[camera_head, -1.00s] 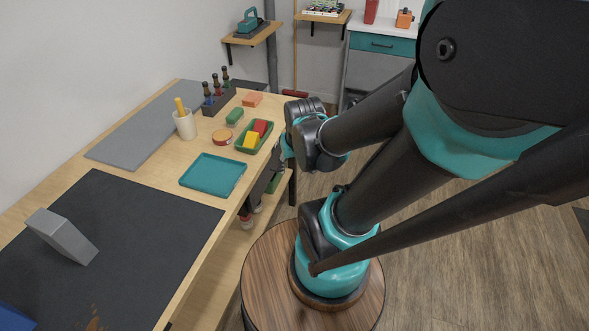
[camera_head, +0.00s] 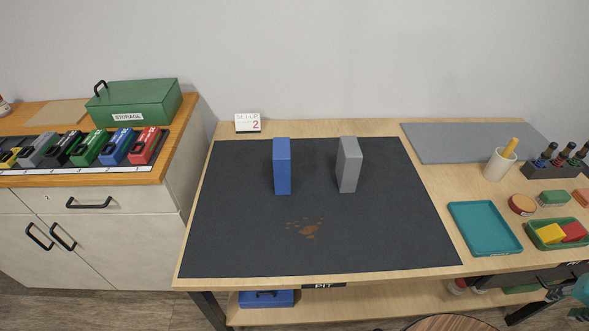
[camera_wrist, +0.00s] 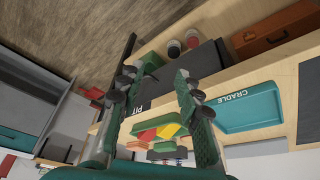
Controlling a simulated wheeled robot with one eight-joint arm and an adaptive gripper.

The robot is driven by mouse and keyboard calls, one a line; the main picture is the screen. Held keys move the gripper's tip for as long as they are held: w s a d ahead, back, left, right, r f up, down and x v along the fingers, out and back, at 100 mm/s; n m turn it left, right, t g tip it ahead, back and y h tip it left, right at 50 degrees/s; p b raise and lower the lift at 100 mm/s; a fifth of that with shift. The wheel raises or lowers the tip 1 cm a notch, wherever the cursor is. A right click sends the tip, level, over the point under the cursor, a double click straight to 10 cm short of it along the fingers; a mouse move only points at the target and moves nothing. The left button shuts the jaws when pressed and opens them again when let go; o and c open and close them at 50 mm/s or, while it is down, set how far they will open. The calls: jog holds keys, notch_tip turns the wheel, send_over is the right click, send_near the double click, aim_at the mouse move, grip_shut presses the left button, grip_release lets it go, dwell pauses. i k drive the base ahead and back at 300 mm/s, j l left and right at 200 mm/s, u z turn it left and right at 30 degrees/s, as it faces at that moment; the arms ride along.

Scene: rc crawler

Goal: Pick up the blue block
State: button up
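The blue block (camera_head: 282,166) stands upright on the dark mat (camera_head: 240,235) on the workbench, left of the mat's middle, in the head view. A grey block (camera_head: 348,164) of similar size stands upright to its right, with a gap between them. My gripper (camera_wrist: 160,90) shows in the wrist view with its two fingers spread apart and nothing between them. It faces the right end of the bench, away from the blue block. The blue block does not show in the wrist view.
A teal tray (camera_head: 485,228) lies right of the mat, also in the wrist view (camera_wrist: 250,108). A green bin (camera_head: 556,243) holds red and yellow blocks. A cup (camera_head: 499,164) stands behind. A green storage box (camera_head: 137,104) and coloured cases sit on the left cabinet.

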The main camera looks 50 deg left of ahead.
aim_at(281, 146)
jog(key=u, duration=0.9)
jog(key=k+l+u, duration=0.1)
jog(key=u, duration=1.25)
